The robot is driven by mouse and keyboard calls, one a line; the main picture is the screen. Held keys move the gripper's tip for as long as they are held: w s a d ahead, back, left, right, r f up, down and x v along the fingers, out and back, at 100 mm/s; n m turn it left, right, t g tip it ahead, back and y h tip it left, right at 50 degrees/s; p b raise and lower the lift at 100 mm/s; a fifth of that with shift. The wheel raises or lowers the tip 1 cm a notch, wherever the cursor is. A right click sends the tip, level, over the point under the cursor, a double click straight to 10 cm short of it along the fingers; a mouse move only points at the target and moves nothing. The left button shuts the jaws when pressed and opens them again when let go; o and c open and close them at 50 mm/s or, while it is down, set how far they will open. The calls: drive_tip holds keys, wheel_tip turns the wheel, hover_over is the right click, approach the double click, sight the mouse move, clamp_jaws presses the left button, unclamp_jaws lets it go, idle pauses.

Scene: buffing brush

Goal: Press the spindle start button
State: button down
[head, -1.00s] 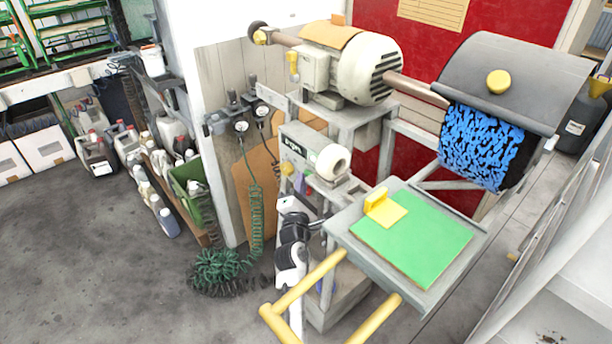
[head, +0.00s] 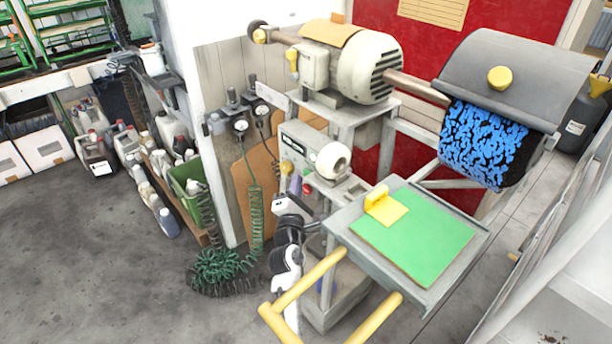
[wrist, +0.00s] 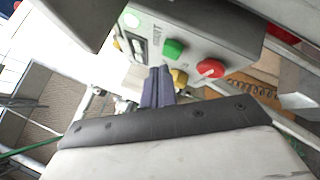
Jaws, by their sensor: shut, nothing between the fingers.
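The green start button (wrist: 173,48) is on the face of the grey control box (wrist: 205,28), beside the printed word START. My gripper (wrist: 160,72) is shut and empty, its dark purple fingers just below the green button in the wrist view. The button's face is uncovered; I cannot tell how far the fingertips are from the box. In the head view my gripper (head: 295,183) is at the lower front of the control box (head: 300,147), beside a red button (head: 307,189).
A red button (wrist: 210,68) and a yellow knob (wrist: 179,78) sit close to the fingertips. A tray with a green pad (head: 425,245) and yellow handles (head: 375,318) stand right of my arm. The blue brush (head: 483,143) hangs under a hood.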

drive_tip(key=s+a+b, duration=0.1)
drive_tip(key=a, duration=0.1)
drive_tip(key=s+a+b, duration=0.1)
drive_tip(key=s+a, duration=0.1)
idle(0.4)
idle(0.4)
